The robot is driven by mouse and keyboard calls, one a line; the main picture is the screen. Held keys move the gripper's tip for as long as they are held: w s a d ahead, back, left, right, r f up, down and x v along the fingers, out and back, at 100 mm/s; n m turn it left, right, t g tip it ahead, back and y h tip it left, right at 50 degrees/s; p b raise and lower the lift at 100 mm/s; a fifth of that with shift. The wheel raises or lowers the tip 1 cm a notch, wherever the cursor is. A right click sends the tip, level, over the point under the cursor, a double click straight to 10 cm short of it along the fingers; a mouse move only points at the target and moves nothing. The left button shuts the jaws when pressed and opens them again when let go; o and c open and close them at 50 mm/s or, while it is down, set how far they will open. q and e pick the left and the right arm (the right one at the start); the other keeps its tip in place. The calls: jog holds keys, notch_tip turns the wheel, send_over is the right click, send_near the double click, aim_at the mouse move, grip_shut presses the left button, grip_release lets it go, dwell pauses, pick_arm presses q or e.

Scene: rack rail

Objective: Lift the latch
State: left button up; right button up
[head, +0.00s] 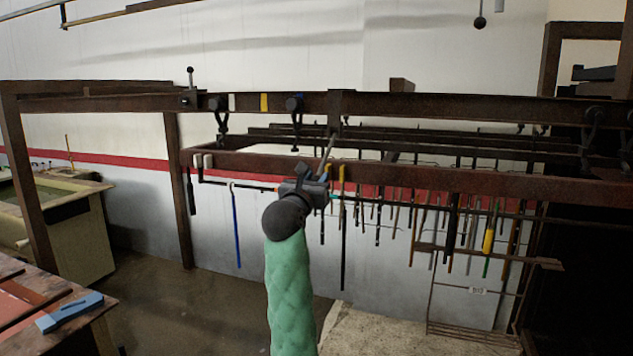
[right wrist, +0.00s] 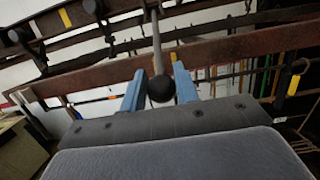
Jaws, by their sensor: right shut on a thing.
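The latch (head: 329,150) is a thin grey rod that hangs from a dark bracket on the rusty rail (head: 450,107) and slants down to my right gripper. In the right wrist view the latch rod (right wrist: 156,45) ends in a round black knob (right wrist: 161,89). The knob sits between the two blue fingers of my right gripper (right wrist: 159,82), which is shut on it. In the head view my right gripper (head: 321,184) is below the rail, and its own body hides the knob. My left gripper is not in view.
Dark hangers (head: 221,114) (head: 295,112) hang on the rail to the left, beside a yellow mark (head: 264,102). Another black-knobbed lever (head: 190,78) stands upright farther left. A lower beam (head: 450,181) and several hanging rods are behind. A blue object (head: 70,312) lies on the table at lower left.

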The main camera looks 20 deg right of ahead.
jog(key=o, duration=0.9)
jog(key=shift+a+r, duration=0.1)
jog(key=shift+s, duration=0.1)
